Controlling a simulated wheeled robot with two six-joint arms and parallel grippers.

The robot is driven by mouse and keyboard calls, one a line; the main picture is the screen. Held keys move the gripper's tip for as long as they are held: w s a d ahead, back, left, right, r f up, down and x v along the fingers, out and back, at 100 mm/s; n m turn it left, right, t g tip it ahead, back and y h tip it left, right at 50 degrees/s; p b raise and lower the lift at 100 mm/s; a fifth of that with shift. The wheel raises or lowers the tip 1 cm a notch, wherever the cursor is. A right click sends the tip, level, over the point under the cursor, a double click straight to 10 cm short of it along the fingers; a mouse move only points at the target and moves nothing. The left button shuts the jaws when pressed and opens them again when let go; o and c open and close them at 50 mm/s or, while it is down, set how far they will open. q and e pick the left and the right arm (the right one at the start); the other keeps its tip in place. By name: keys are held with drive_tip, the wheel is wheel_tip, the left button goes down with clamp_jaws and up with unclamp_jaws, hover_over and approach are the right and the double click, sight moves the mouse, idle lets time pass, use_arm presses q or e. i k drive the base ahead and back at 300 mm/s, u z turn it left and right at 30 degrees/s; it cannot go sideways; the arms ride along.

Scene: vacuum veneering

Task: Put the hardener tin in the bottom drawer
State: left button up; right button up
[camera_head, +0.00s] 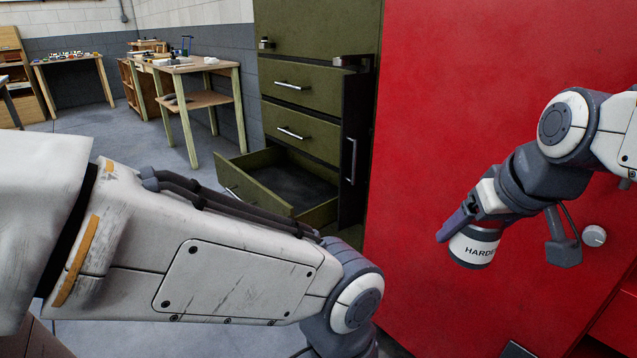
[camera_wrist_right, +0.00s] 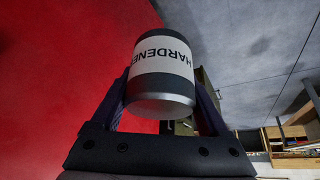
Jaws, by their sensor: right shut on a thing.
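The hardener tin (camera_head: 473,247) is a small cylinder with a white label and dark bands, held in my right gripper (camera_head: 458,226) in front of the red cabinet. In the right wrist view the tin (camera_wrist_right: 164,75) sits between the two fingers of the gripper (camera_wrist_right: 163,100), its label upside down in that picture. The bottom drawer (camera_head: 290,184) of the green cabinet stands pulled open, and its visible inside looks empty. The tin is right of the drawer and apart from it. My left arm crosses the foreground; its gripper is out of view.
The red cabinet (camera_head: 440,110) stands right beside the green cabinet (camera_head: 318,35). Two closed drawers (camera_head: 300,85) are above the open one. A wooden workbench (camera_head: 185,66) stands behind to the left. Grey floor (camera_head: 110,140) is clear left of the open drawer.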

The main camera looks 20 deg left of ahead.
sight(284, 193)
drive_tip(key=u, duration=0.45)
drive_tip(key=i, duration=0.8)
drive_tip(key=u, duration=0.35)
drive_tip(key=i, duration=1.15)
drive_tip(key=z, duration=0.05)
